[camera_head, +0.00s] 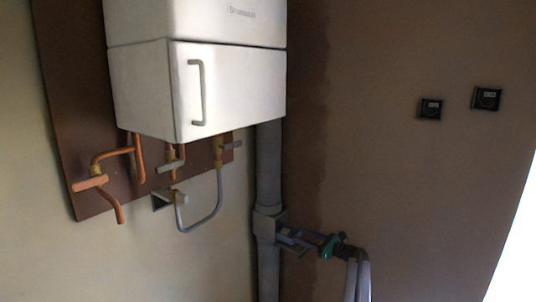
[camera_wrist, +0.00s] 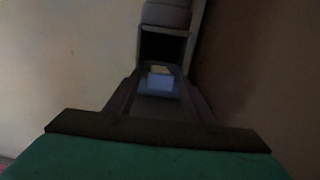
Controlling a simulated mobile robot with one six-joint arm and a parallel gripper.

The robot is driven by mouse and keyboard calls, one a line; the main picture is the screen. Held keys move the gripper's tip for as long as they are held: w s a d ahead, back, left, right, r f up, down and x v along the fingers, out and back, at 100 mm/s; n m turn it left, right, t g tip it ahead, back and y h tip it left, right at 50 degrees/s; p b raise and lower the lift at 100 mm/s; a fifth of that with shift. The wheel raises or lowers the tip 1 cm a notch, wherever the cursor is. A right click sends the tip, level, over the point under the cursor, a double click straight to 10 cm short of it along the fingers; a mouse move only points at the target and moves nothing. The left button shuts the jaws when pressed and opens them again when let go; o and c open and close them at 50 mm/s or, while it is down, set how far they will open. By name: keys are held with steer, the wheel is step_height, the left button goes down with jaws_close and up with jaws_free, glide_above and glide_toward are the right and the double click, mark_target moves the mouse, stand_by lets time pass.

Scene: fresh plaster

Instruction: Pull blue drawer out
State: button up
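A grey box (camera_head: 268,222) is mounted on the vertical grey pipe, low in the head view. In the wrist view its housing (camera_wrist: 180,38) has a dark opening facing me. A small blue piece (camera_wrist: 160,84), which looks like the blue drawer, is in front of that opening, with a pale patch on top. My gripper (camera_head: 300,239), with a green body, reaches in from the right at the box. In the wrist view its dark fingers lie on both sides of the blue piece. I cannot tell whether they touch it. In the head view the drawer is hard to make out behind the fingers.
A white boiler cabinet (camera_head: 232,85) with a grey handle hangs above left. Copper pipes (camera_head: 108,155) and a curved grey pipe (camera_head: 202,224) come out below it. The vertical grey pipe (camera_head: 268,165) runs beside my gripper. Two black wall plates (camera_head: 430,108) (camera_head: 486,98) are on the bare brown wall.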

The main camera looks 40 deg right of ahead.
steer(key=shift+s+d+r, duration=0.1)
steer(key=shift+s+r, duration=0.05)
steer(key=shift+s, duration=0.2)
steer(key=shift+p+v, duration=0.3)
steer(key=shift+v, duration=2.4)
steer(key=shift+s, duration=0.1)
